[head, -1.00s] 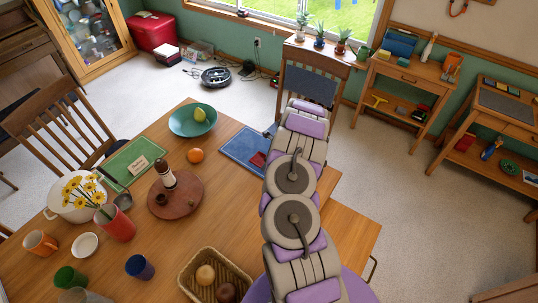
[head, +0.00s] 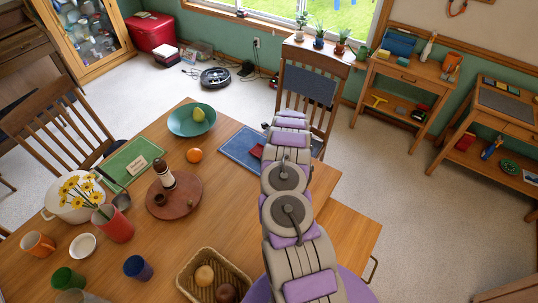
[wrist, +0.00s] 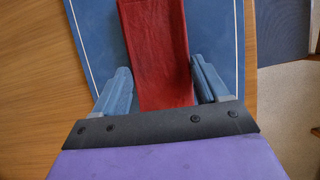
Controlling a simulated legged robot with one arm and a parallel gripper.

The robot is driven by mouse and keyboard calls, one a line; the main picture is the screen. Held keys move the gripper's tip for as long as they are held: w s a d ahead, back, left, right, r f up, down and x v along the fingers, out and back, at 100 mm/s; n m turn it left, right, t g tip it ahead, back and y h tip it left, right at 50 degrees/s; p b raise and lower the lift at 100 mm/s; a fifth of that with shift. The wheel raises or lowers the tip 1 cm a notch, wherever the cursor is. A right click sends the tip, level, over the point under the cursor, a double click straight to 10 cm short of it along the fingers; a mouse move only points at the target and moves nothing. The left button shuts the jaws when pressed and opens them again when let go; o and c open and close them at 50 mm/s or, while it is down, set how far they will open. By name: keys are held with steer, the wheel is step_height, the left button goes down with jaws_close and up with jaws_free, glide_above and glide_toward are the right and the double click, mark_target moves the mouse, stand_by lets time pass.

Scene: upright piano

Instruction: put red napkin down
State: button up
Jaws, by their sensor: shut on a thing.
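The red napkin (wrist: 155,45) is a long flat strip between the two blue-grey fingers of my gripper (wrist: 162,82) in the wrist view. My gripper is shut on it, and the strip runs out beyond the fingertips over the blue placemat (wrist: 95,35). I cannot tell whether the napkin touches the mat. In the head view a small part of the napkin (head: 256,151) shows over the right side of the blue placemat (head: 236,149), left of my arm. My arm hides the rest of it and my gripper there.
An orange (head: 194,155), a teal bowl (head: 184,125) with a pear, a green placemat (head: 135,160) and a round wooden board (head: 187,205) are left of the blue placemat. A chair (head: 305,90) stands at the table's far edge. A basket (head: 198,292) is nearer.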

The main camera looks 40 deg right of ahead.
steer(key=shift+f, duration=0.45)
steer(key=o, duration=1)
steer(key=shift+r, duration=0.1)
